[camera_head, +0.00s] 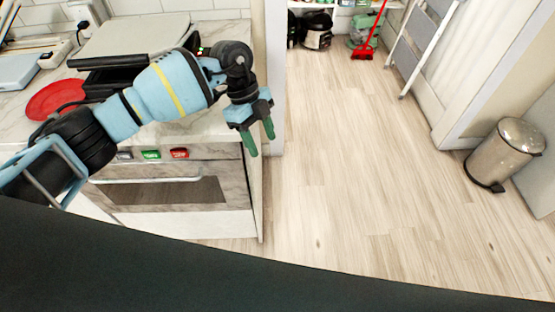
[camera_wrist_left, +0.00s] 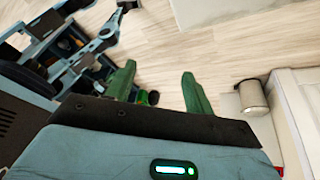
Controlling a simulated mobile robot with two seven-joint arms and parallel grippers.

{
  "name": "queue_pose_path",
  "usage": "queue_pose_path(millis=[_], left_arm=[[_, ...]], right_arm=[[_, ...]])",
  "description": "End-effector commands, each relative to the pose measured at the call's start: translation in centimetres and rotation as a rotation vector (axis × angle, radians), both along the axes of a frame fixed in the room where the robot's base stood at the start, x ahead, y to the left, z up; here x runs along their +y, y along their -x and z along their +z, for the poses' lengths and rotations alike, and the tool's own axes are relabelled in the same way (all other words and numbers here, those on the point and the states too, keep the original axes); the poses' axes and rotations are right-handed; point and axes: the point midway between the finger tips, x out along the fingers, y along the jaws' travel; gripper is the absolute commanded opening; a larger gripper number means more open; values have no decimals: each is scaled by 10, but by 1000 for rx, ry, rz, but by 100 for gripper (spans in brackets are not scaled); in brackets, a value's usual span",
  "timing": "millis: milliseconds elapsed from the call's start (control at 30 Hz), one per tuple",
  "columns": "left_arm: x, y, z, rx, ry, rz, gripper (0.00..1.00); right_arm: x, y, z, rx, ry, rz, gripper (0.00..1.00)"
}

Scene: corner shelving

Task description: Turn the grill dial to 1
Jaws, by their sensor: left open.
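The grill is the black appliance with a grey lid (camera_head: 130,37) on the counter at the upper left of the head view. My left arm crosses in front of it and hides part of its front. Small red and green marks (camera_head: 203,51) show at its right end; I cannot make out a dial or its setting. My left gripper (camera_head: 259,137) is open and empty, pointing down beside the counter's right end, to the right of the grill and apart from it. Its two green fingers also show spread in the left wrist view (camera_wrist_left: 157,70). I cannot make out my right gripper.
A red plate (camera_head: 52,100) lies on the counter left of my arm. An oven (camera_head: 165,190) with several coloured labels sits below. A metal bin (camera_head: 505,153), a ladder (camera_head: 420,45) and a red broom (camera_head: 370,38) stand to the right. The wooden floor between is clear.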

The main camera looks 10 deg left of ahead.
Motion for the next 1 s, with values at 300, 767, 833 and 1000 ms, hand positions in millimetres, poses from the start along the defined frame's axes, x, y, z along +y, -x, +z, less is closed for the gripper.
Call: queue_pose_path(millis=[300, 767, 833, 1000], left_arm=[[-37, 23, -14, 17, 187, -64, 53], [-51, 30, -16, 18, 257, -82, 53], [-51, 30, -16, 18, 257, -81, 53], [-50, 30, -16, 18, 256, -81, 32]], right_arm=[[0, -1, 1, -2, 0, 1, 36], [0, -1, 1, -2, 0, 1, 36], [0, -1, 1, -2, 0, 1, 36], [0, -1, 1, -1, 0, 1, 36]])
